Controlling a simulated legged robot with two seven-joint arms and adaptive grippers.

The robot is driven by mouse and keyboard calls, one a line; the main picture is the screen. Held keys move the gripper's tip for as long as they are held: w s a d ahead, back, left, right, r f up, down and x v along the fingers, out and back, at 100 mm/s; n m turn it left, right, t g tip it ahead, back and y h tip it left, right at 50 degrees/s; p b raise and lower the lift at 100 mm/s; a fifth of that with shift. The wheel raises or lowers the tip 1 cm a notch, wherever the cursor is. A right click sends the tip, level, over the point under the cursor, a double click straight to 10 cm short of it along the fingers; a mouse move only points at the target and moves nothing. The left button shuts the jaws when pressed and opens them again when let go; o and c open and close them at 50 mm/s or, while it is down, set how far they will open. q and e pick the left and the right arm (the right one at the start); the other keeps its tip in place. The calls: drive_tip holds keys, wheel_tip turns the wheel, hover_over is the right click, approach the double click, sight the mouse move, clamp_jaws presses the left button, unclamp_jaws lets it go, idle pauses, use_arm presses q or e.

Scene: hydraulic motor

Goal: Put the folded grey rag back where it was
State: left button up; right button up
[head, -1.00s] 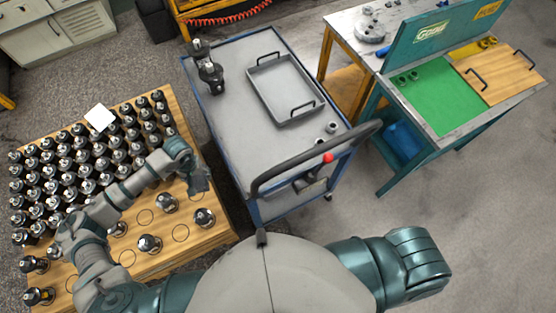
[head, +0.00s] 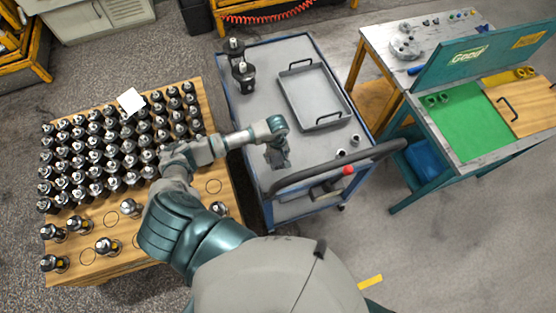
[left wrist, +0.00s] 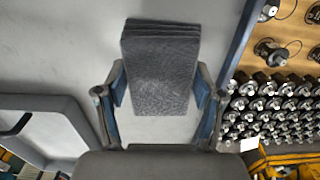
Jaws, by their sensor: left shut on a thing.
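The folded grey rag (left wrist: 160,60) shows in the left wrist view as a textured block of several layers between the two fingers. My left gripper (left wrist: 160,88) is shut on it, with one finger at each side. In the head view my left gripper (head: 278,158) is over the near left part of the grey cart top (head: 262,122). The rag cannot be made out there. Whether the rag touches the cart is not clear. My right gripper is out of view.
On the cart, a grey tray (head: 314,97) with two handles lies to the right, and dark fittings (head: 243,75) stand at the far left. The cart's push handle (head: 330,168) runs along the near end. A wooden board (head: 209,110) holds many dark tool holders at left.

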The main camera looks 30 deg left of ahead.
sight(278, 160)
use_arm(q)
drive_tip(key=shift+f, duration=0.45)
drive_tip(key=shift+d+f, duration=0.2)
drive_tip(key=shift+f, duration=1)
drive_tip(key=shift+d+f, duration=0.1)
drive_tip(key=shift+f, duration=0.4)
drive_tip(key=o, duration=0.8)
drive_tip(key=shift+f, duration=0.1)
drive_tip(key=o, duration=0.3)
drive_tip(key=shift+a, duration=0.25)
drive_tip(key=shift+d, duration=0.1)
